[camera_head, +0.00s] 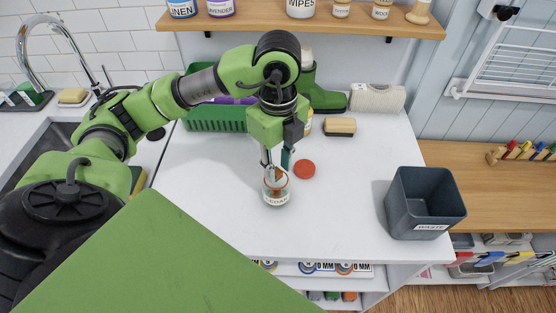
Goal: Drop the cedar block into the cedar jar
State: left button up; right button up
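The clear cedar jar (276,198), with a white label reading CEDAR, stands upright and uncapped on the white counter. A brown piece, apparently the cedar block (279,175), shows at the jar's mouth, just under and between my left fingertips. My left gripper (276,166) points down right over the jar, with its fingers apart and their tips at the rim. I cannot tell whether the fingers touch the block or it is loose. A round red-brown lid (304,169) lies on the counter to the right of the jar. My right gripper is not in view.
A grey waste bin (425,205) stands at the counter's right end. Behind the jar are a green basket (212,119), green boots (329,101), a wooden brush (340,127) and a beige roll (377,98). A shelf with jars (300,22) hangs above. The front counter is clear.

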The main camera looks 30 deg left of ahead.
aim_at(278, 173)
pick_arm(q)
jog(key=shift+o, duration=0.2)
dwell(0.5)
notch_tip(278, 173, up, 7)
jog(key=p, duration=0.5)
jog(key=shift+r, duration=0.1)
